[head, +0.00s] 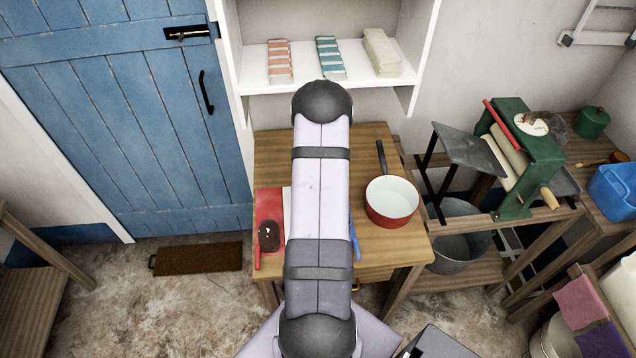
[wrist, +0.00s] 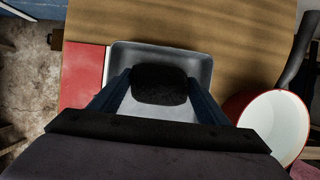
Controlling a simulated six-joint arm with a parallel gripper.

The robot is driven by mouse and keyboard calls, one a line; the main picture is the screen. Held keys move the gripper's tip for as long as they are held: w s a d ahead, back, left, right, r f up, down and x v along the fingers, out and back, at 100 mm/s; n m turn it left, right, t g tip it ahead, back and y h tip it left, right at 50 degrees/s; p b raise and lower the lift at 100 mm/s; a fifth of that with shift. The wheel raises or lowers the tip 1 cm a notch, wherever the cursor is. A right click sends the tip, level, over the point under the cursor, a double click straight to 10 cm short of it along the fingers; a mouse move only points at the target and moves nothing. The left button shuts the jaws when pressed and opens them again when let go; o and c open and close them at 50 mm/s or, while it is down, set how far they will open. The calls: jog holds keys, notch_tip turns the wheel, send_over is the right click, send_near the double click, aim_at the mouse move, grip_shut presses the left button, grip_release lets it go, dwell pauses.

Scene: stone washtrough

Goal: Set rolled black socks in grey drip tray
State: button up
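The rolled black socks (wrist: 160,86) show in the wrist view as a dark bundle between the two fingers of my gripper (wrist: 160,92). The fingers touch its left and right sides, so my gripper is shut on it. The grey drip tray (wrist: 122,56) lies below and around the socks in this view, its far rim and corners showing. I cannot tell whether the socks touch the tray floor. The near part of the tray is hidden by my gripper. In the head view my arm hides the gripper, the socks and the tray.
A red panel (head: 268,206) with a dark brown item (head: 270,236) lies left of my arm on the wooden table (head: 275,150). A red and white saucepan (head: 391,202) stands to the right. A green mangle (head: 530,160) stands farther right. Folded cloths (head: 330,57) lie on the shelf behind.

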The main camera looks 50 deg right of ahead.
jog(key=shift+o, duration=1.3)
jog(key=shift+r, duration=0.15)
jog(key=shift+r, duration=0.25)
jog(key=p+v, duration=0.4)
jog(key=v, duration=0.7)
jog(key=shift+s+a+r, duration=0.15)
jog(key=shift+r, duration=0.05)
jog(key=shift+a, duration=0.1)
